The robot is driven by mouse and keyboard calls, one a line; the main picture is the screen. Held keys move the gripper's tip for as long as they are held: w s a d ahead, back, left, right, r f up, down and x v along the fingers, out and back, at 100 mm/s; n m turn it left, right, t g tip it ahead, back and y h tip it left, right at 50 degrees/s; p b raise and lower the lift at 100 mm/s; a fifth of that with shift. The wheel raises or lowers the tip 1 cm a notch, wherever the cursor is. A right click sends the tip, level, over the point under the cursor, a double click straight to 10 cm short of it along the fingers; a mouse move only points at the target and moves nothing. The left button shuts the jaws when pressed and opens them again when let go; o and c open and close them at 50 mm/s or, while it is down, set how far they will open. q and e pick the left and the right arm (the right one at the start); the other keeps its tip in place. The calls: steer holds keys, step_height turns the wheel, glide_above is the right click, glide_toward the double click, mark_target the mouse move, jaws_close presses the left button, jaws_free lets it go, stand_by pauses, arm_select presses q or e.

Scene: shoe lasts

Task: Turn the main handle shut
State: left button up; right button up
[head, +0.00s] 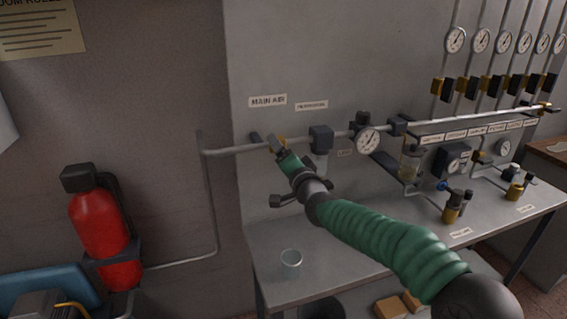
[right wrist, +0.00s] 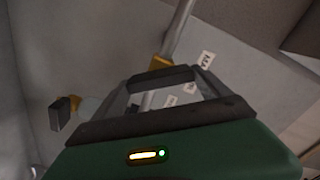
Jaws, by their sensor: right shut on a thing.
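The main valve with its brass body (head: 282,139) sits on the grey pipe under the "MAIN AIR" label (head: 267,100). My right gripper (head: 275,146) has come up to this valve and is shut on its dark handle (head: 256,138). Only a short piece of the handle shows past the gripper, so its exact angle is hard to read. In the right wrist view, the right gripper's dark fingers (right wrist: 152,82) are close together in front of the brass body (right wrist: 160,63) and pipe. My left gripper is not in view.
A filter unit (head: 321,140) and a pressure gauge (head: 367,140) are on the pipe to the right of the valve. A clear cup (head: 291,262) stands on the grey bench (head: 350,255). A red cylinder (head: 103,225) is at the left wall.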

steer(key=shift+f+m+b, duration=0.15)
steer(key=shift+m+b, duration=0.95)
steer(key=shift+m, duration=0.55)
steer(key=shift+f+m+b, duration=0.15)
steer(key=shift+m+b, duration=0.9)
steer(key=shift+m, duration=0.6)
steer(key=o, duration=1.2)
steer(key=shift+d, duration=0.1)
steer(key=shift+c, duration=0.2)
steer(key=shift+d, duration=0.1)
steer(key=b+v, duration=0.4)
steer(key=v, duration=1.2)
steer(key=shift+s+d+b, duration=0.1)
steer(key=shift+s+b, duration=0.25)
